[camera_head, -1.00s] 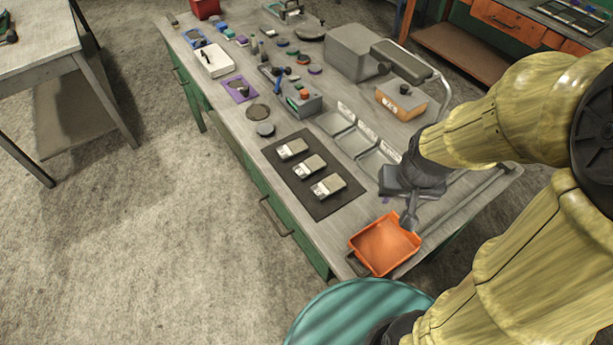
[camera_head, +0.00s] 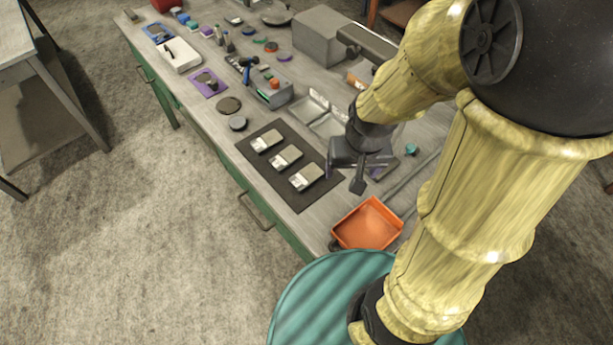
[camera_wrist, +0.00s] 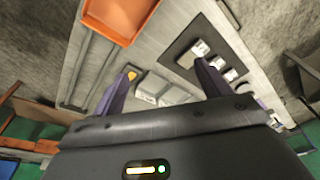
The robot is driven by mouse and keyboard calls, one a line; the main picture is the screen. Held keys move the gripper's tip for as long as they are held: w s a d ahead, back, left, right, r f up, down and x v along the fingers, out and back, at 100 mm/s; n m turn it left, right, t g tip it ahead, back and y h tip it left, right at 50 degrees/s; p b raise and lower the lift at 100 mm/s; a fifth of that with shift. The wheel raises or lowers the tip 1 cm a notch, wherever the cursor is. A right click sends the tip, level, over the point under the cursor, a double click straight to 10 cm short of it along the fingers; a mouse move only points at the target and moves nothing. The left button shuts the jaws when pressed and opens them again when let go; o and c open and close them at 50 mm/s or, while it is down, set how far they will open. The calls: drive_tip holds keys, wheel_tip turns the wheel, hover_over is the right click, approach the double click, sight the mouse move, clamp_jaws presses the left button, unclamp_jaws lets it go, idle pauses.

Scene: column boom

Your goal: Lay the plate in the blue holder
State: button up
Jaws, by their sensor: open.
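My gripper (camera_head: 357,172) is above the near right part of the bench, beside the dark mat. The wrist view shows its two purple fingers (camera_wrist: 165,78) spread apart with nothing between them. A small blue holder-like piece (camera_head: 158,33) lies at the far left end of the bench; I cannot tell its exact shape. I cannot be sure which thing is the plate. A flat dark disc (camera_head: 228,105) and a smaller grey disc (camera_head: 238,123) lie left of the mat, and a wide grey dish (camera_head: 277,18) stands at the back.
The dark mat (camera_head: 247,150) bears three grey blocks; it also shows in the wrist view (camera_wrist: 180,50). An orange tray (camera_head: 367,226) is at the near corner. A purple piece (camera_head: 208,84), a white box (camera_head: 180,55) and a large grey box (camera_head: 320,36) crowd the bench.

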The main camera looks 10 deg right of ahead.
drive_tip(key=w+a+f+m+g+h, duration=0.35)
drive_tip(key=a+f+m, duration=0.4)
drive_tip(key=f, duration=0.35)
drive_tip(key=w+a+r+m+t+h, duration=0.2)
drive_tip(key=a+t, duration=0.4)
drive_tip(key=a, duration=0.6)
drive_tip(key=shift+w+m+h, duration=0.45)
drive_tip(key=shift+w+h, duration=0.05)
drive_tip(key=shift+h, duration=0.55)
drive_tip(key=shift+f+t, duration=0.1)
drive_tip(key=shift+t, duration=0.15)
drive_tip(key=p, duration=0.2)
approach(302, 180)
drive_tip(key=w+d, duration=0.1)
drive_tip(key=w+d+f, duration=0.1)
drive_tip(key=shift+d+f, duration=0.1)
drive_tip(key=shift+d, duration=0.3)
drive_tip(key=shift+d+f, duration=0.1)
drive_tip(key=shift+f, duration=0.1)
drive_tip(key=shift+w, duration=0.1)
